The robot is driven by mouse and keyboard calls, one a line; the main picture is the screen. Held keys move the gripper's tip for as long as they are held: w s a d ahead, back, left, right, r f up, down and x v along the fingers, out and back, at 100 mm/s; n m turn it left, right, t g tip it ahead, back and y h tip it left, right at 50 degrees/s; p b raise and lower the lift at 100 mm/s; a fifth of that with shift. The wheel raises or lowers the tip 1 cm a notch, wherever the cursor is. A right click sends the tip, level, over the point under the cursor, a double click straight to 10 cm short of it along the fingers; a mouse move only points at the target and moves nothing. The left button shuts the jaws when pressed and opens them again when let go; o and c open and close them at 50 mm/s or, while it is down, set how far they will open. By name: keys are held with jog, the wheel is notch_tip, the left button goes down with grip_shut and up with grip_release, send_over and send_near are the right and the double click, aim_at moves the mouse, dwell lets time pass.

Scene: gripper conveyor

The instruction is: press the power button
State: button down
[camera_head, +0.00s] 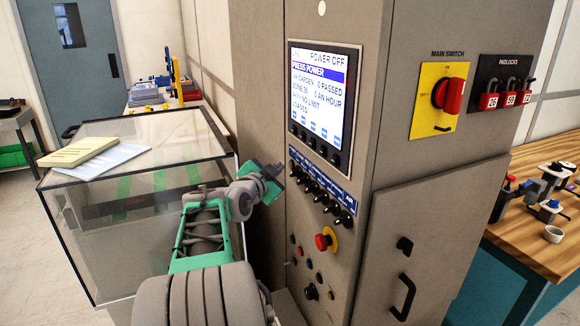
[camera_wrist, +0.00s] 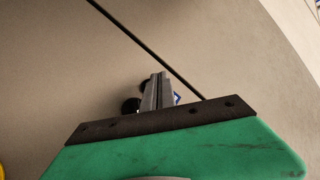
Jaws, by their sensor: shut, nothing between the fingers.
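The grey control cabinet (camera_head: 385,150) has a lit screen (camera_head: 322,95) reading "POWER OFF" and "PRESS POWER". Below it are a row of black knobs (camera_head: 318,188), a red mushroom button on a yellow base (camera_head: 326,239), and several small buttons (camera_head: 299,251). I cannot tell which one is the power button. My gripper (camera_head: 276,171) is at the cabinet's left front edge, beside the knob row and above the small buttons. In the wrist view its fingers (camera_wrist: 158,90) are shut and empty, with dark knobs (camera_wrist: 132,105) partly hidden behind them.
A clear-topped case (camera_head: 130,215) with papers (camera_head: 110,160) stands left of my arm. Right of the screen are a red main switch (camera_head: 447,95) and red padlocks (camera_head: 510,100). A door handle (camera_head: 403,297) juts out lower right. A wooden bench (camera_head: 540,230) stands farther right.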

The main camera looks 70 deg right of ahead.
jog(key=shift+s+d+b, duration=0.3)
jog(key=shift+b, duration=0.2)
jog(key=shift+s+d+b, duration=0.25)
jog(key=shift+d+b, duration=0.05)
jog(key=shift+b, duration=0.05)
dwell(0.6)
jog(key=shift+w+a, duration=0.1)
jog(key=shift+w+a+b, duration=0.4)
jog(key=shift+a+b, duration=0.05)
jog(key=shift+b, duration=0.2)
jog(key=shift+w, duration=0.1)
